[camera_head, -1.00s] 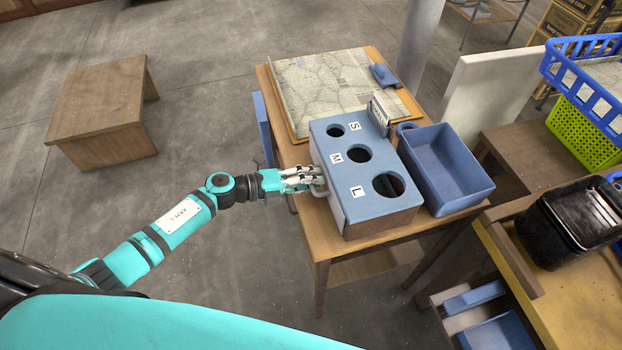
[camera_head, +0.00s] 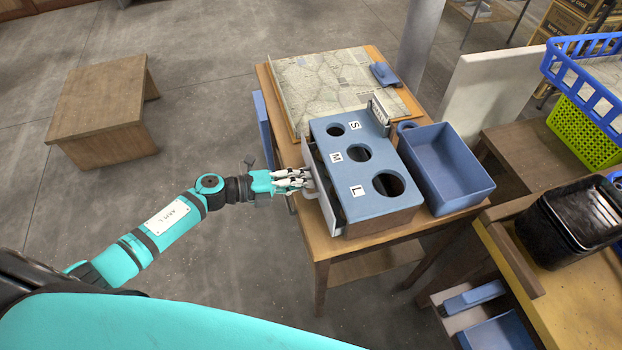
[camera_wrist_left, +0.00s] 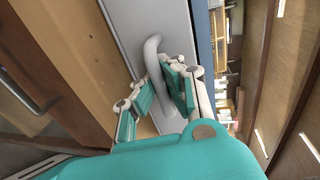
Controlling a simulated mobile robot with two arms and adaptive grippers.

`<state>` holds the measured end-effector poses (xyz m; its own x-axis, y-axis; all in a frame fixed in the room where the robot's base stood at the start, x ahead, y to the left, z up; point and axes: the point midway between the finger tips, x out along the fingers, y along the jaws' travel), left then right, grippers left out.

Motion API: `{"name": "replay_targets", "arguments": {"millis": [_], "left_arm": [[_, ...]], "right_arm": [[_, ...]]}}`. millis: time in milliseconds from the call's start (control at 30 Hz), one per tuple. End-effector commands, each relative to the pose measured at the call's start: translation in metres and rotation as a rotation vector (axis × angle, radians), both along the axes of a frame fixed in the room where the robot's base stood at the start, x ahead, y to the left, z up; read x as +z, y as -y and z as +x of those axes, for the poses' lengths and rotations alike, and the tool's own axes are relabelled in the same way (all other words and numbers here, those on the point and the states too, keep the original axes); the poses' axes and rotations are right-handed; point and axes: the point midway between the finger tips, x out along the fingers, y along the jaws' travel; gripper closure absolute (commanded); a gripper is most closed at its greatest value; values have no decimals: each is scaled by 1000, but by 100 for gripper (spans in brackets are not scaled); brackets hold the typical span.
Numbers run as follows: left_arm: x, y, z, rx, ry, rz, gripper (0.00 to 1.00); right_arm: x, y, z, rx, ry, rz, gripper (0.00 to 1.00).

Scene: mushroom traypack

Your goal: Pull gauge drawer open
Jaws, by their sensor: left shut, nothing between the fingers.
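The gauge box (camera_head: 372,205) is blue on top with three round holes marked S, M and L, and stands on a wooden table. Its drawer front (camera_head: 325,199), a pale panel on the box's left side, stands slightly out, with a dark narrow gap behind it. My left gripper (camera_head: 308,181) is at this panel, fingers shut. In the left wrist view, the pale drawer front (camera_wrist_left: 168,18) carries a grey bar handle (camera_wrist_left: 152,48). The fingers (camera_wrist_left: 160,78) lie at either side of the handle's bar; exact contact is unclear. My right gripper is out of view.
A blue bin (camera_head: 450,165) stands right of the box. A map board (camera_head: 330,85) with a blue scoop-like piece (camera_head: 384,74) lies behind it. A wooden bench (camera_head: 100,105) stands at the left.

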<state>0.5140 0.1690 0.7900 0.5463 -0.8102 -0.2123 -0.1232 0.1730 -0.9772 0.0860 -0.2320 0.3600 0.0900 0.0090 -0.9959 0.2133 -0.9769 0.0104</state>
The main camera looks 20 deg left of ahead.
Motion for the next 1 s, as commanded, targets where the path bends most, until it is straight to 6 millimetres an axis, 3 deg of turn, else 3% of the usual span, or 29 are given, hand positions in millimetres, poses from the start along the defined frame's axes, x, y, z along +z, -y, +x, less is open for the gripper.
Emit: {"name": "replay_targets", "arguments": {"millis": [200,400,767,933,1000], "left_arm": [[-4,-54,-36,2,-7,7,100],[-2,-82,-56,1,-5,5,100],[0,-86,-58,0,1,4,100],[0,-86,-58,0,0,4,80],[0,-86,-58,0,1,3,79]], "right_arm": [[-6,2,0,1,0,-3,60],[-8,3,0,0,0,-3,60],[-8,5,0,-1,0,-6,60],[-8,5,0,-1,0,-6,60],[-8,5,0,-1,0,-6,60]]}}
